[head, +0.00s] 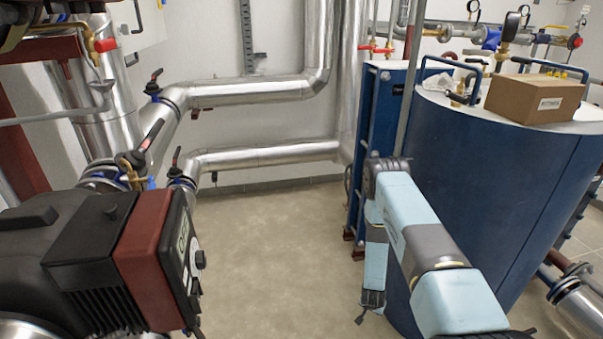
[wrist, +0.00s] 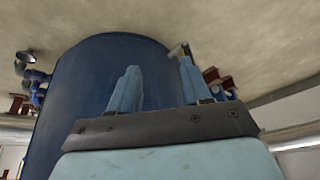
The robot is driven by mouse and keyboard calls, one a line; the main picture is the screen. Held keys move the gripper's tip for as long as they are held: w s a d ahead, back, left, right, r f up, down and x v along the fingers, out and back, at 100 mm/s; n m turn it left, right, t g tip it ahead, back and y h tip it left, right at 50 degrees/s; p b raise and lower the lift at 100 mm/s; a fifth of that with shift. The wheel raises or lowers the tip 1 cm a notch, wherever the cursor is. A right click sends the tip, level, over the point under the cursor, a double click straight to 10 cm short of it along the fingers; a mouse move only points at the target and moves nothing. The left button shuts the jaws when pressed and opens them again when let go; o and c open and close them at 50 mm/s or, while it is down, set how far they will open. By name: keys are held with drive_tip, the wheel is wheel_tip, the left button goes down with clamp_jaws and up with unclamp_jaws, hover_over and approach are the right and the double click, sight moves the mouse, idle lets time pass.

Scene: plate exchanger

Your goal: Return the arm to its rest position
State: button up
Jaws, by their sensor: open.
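My arm (head: 420,240) is light blue and grey. In the head view it reaches up from the lower right and folds down at its far end, in front of the blue tank. My gripper shows in the wrist view (wrist: 160,88) with its two light blue fingers apart and nothing between them. In the head view the lower part of the arm's end hangs over the floor, and its fingers are not clear there. The blue tank (head: 490,190) stands close behind and to the right of the arm; it also fills the left middle of the wrist view (wrist: 85,85).
A cardboard box (head: 535,98) sits on the tank's top. The blue plate exchanger (head: 380,140) stands just behind the arm. A black and red pump (head: 130,260) is at the lower left. Silver pipes (head: 260,155) run along the wall. The floor (head: 270,250) between pump and tank is clear.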

drive_tip(key=w+a+r, duration=0.1)
drive_tip(key=w+r, duration=0.2)
drive_tip(key=r, duration=0.5)
drive_tip(key=w+a+r+n+y, duration=0.1)
drive_tip(key=w+r, duration=0.3)
drive_tip(key=r, duration=0.4)
drive_tip(key=w+a+r, duration=0.1)
drive_tip(key=w+r, duration=0.2)
drive_tip(key=r, duration=0.5)
wheel_tip(320, 180, up, 26)
drive_tip(key=s+a+n+t+y, duration=0.1)
drive_tip(key=s+n, duration=0.1)
drive_tip(key=s+a+r+n, duration=0.1)
drive_tip(key=s+r, duration=0.6)
drive_tip(key=r, duration=0.4)
drive_tip(key=s+r+n, duration=0.1)
drive_tip(key=s+r, duration=0.6)
drive_tip(key=r, duration=0.3)
drive_tip(key=s+r, duration=0.4)
drive_tip(key=s, duration=0.7)
drive_tip(key=s+r+n, duration=0.1)
drive_tip(key=s+r, duration=0.4)
drive_tip(key=s, duration=0.7)
drive_tip(key=shift+s+r+t, duration=0.15)
drive_tip(key=shift+t, duration=0.25)
